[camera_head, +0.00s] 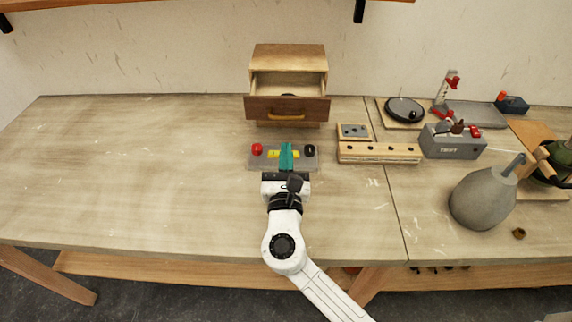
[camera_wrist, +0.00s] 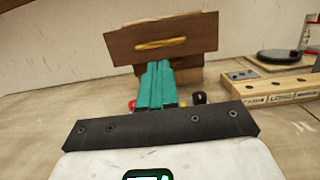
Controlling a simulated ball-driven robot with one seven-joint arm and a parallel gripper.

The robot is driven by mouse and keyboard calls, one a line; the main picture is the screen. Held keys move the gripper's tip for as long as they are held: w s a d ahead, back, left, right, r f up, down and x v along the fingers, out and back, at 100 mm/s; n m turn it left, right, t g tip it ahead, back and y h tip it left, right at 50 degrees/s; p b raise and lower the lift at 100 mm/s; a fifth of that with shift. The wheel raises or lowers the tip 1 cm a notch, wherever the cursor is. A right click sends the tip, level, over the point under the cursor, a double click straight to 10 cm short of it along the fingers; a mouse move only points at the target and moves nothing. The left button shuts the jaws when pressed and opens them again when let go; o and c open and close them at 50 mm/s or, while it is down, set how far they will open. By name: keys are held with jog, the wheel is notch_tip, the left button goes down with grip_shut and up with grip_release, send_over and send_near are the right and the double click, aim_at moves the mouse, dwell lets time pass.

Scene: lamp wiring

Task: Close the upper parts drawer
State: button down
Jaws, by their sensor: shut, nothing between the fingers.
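The upper parts drawer (camera_head: 287,108) has a dark wooden front and is pulled out of a small light wood cabinet (camera_head: 288,58). Something dark lies inside it. My gripper (camera_head: 287,146), with teal fingers, is shut and empty. It is in front of the drawer, over a grey block with coloured knobs. The fingers also show in the wrist view (camera_wrist: 156,75), below the handle in the picture. I cannot tell the exact gap to the drawer front. The lower part of the cabinet is mostly hidden.
The grey block (camera_head: 256,163) has a red knob and a black knob. A wooden strip block (camera_head: 378,153) and a grey TEST box (camera_head: 455,147) stand to the right. A grey lamp body (camera_head: 482,200) is further right. The left of the bench (camera_head: 140,170) is clear.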

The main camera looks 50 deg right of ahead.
jog(key=p+x, duration=0.1)
jog(key=x, duration=0.6)
jog(key=shift+w+d, duration=0.1)
